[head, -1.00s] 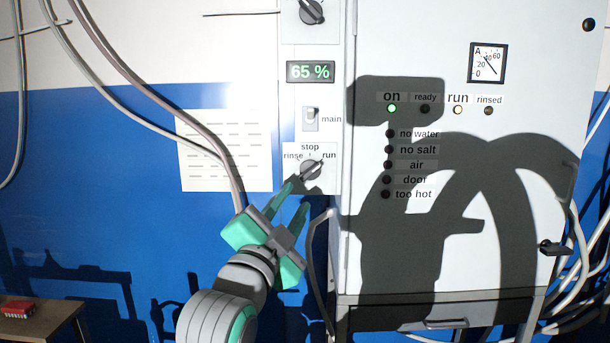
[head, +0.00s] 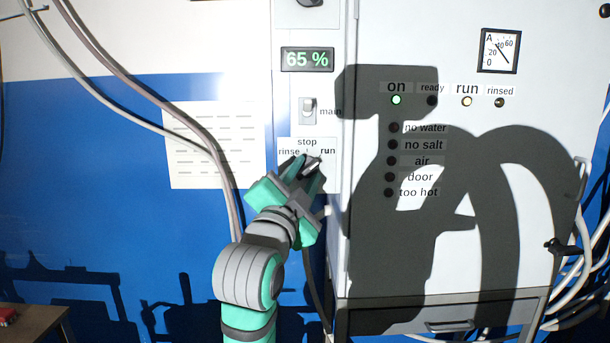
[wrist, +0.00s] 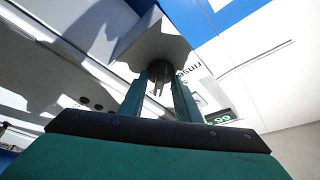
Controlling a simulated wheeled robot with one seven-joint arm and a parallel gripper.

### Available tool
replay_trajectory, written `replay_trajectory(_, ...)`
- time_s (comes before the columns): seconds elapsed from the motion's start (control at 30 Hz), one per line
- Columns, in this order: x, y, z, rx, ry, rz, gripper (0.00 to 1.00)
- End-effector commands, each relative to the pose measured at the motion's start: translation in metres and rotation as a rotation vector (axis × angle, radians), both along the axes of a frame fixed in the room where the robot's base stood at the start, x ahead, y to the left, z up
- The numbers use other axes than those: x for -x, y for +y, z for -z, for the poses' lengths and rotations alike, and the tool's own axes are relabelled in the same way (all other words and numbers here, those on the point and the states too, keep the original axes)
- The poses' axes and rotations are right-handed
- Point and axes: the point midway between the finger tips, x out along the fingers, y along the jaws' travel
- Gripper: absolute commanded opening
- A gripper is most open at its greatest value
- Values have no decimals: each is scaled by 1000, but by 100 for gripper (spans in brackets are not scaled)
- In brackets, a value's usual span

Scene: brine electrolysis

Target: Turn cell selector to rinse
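The cell selector (head: 314,163) is a small dark knob with a light-edged handle on the narrow panel, below labels rinse, stop and run. Its handle tilts up and right, toward run. My gripper (head: 305,170) is at the selector, its teal fingers partly covering it. In the wrist view, the dark round selector (wrist: 159,70) lies between the tips of the two fingers. The fingers are apart, with gaps showing beside the narrow handle, so my gripper (wrist: 161,88) looks open around it. Contact with the knob cannot be made out.
The main switch (head: 308,110) and the 65 % display (head: 307,59) are above the selector. Cables (head: 150,110) hang to the left, near my arm.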

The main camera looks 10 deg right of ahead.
Motion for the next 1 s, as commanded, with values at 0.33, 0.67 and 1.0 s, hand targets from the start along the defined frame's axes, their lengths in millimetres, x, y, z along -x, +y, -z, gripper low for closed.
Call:
replay_trajectory(0.33,0,0,0,0,-1,1,0)
replay_trajectory(0.67,1,-2,1,49,10,2,0)
replay_trajectory(1.0,1,-5,3,282,59,4,0)
